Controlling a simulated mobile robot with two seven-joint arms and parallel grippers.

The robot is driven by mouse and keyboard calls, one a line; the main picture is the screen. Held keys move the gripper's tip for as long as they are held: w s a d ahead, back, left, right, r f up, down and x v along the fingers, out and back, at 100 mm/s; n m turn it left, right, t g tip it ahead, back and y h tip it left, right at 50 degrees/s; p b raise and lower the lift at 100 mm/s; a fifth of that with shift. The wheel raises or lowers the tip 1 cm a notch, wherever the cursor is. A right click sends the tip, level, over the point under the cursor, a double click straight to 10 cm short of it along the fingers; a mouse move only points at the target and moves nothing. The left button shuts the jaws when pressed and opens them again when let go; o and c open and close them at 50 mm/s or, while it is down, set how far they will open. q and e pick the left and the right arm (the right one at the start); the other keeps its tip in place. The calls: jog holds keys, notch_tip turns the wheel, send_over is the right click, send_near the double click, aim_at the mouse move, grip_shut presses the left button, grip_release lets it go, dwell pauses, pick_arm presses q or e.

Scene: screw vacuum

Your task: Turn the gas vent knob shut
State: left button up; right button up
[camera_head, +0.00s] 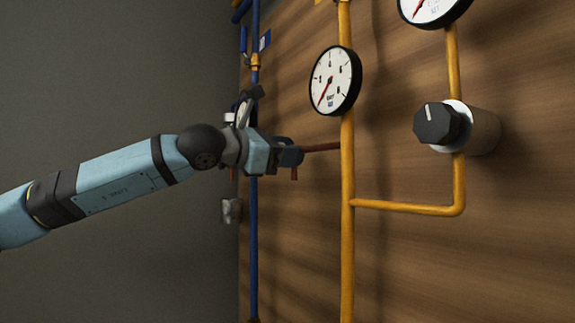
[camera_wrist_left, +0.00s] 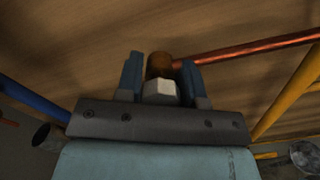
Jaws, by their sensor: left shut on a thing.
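My left gripper (camera_head: 290,155) is at a copper-brown pipe (camera_head: 322,147) on the wooden wall. In the left wrist view the two blue fingers (camera_wrist_left: 160,78) are shut around a small pale grey block (camera_wrist_left: 160,93) in front of a brown cylindrical fitting (camera_wrist_left: 159,66). In the head view the gripper hides this fitting. A dark faceted knob (camera_head: 435,123) with a white mark sits on a grey cylinder on the yellow pipe at the right, apart from the gripper. No label shows which one is the gas vent knob. My right gripper is not in view.
A yellow pipe (camera_head: 347,250) runs upright just right of the gripper, with a round gauge (camera_head: 336,80) on it. Another gauge (camera_head: 432,8) is at the top right. A blue pipe (camera_head: 254,270) runs behind my arm. The lower right wall is bare.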

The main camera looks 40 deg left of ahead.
pick_arm(q)
jog(key=shift+m+b, duration=1.15)
jog(key=shift+m, duration=6.45)
jog(key=o, duration=0.9)
jog(key=shift+s, duration=0.1)
